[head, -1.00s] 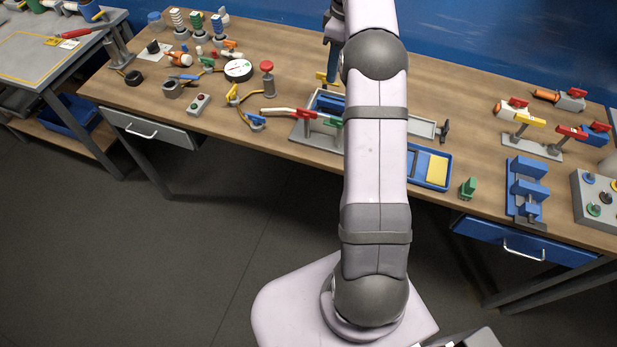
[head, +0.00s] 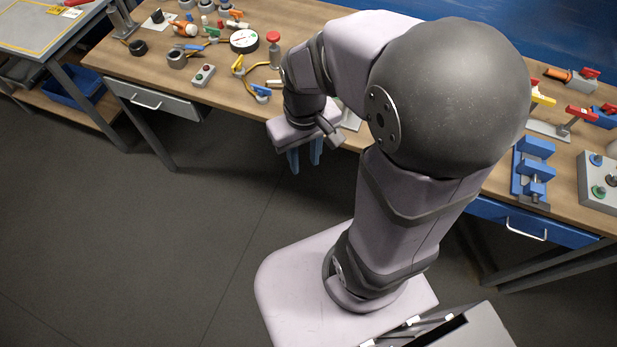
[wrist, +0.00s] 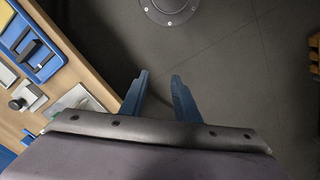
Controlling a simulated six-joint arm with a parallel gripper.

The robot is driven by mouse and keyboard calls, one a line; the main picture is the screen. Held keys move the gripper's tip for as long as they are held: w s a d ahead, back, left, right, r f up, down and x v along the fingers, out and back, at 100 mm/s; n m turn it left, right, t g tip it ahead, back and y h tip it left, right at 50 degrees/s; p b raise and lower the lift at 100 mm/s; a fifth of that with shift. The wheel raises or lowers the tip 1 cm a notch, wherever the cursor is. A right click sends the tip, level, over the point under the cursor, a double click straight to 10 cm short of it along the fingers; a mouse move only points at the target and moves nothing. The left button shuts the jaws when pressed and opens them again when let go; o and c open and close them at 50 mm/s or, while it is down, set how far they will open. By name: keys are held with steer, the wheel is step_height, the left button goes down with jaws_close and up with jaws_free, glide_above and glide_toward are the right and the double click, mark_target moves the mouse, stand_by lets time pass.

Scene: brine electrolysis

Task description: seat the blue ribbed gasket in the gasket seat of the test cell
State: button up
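My gripper (head: 305,158) hangs in front of the bench's front edge, over the floor, with its blue fingers pointing down. In the wrist view my gripper (wrist: 159,82) has its two fingers apart, with only floor between them. A blue tray (wrist: 50,66) lies on the bench at the upper left of the wrist view, with a dark-edged blue piece in it. I cannot tell whether that piece is the ribbed gasket. A grey plate (wrist: 85,102) shows partly behind my wrist; I cannot tell whether it belongs to the test cell. My arm hides the middle of the bench in the head view.
A blue fixture (head: 533,165) and a grey knob box (head: 601,180) stand at the right. The floor in front is clear.

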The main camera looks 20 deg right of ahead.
steer(key=shift+m, duration=0.4)
steer(key=s, duration=0.1)
steer(key=s+f, duration=0.1)
steer(key=s, duration=0.1)
steer(key=s+a, duration=0.1)
steer(key=shift+s+f, duration=0.15)
steer(key=shift+f, duration=0.2)
step_height(320, 180, down, 16)
steer(key=b, duration=1.6)
steer(key=shift+f, duration=0.2)
